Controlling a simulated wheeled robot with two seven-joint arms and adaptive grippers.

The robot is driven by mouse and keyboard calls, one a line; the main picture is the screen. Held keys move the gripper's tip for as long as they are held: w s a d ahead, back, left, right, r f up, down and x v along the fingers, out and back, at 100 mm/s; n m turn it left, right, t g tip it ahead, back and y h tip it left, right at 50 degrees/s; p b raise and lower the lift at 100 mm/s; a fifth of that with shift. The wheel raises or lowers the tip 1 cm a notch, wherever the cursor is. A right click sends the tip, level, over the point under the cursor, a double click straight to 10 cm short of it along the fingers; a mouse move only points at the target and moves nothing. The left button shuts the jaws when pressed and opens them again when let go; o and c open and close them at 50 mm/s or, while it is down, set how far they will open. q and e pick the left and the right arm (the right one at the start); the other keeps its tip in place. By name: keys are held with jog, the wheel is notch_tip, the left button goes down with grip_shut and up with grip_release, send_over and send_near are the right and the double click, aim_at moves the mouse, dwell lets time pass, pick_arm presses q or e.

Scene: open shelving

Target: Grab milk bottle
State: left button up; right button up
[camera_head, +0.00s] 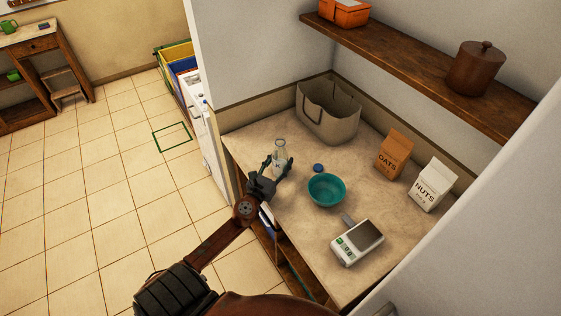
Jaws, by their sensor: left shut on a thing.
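A clear glass milk bottle (279,152) stands upright at the left part of the countertop, in front of the fabric bag. My left gripper (274,168) comes in from the lower left and is shut on the bottle, with its fingers around the bottle's lower body. The bottle's base is partly hidden by the gripper, so I cannot tell whether it touches the counter. A small blue cap (318,168) lies on the counter to the right of the bottle. My right gripper is not in view.
A teal bowl (327,190) sits right of the gripper. A kitchen scale (357,242), an oats carton (393,154) and a nuts carton (433,185) stand farther right. A beige bag (328,115) is behind. A wooden shelf (420,69) with a brown pot (475,70) hangs above.

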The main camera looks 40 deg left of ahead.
pick_arm(q)
jog(key=c, duration=0.8)
jog(key=shift+o, duration=0.2)
jog(key=shift+r, duration=0.25)
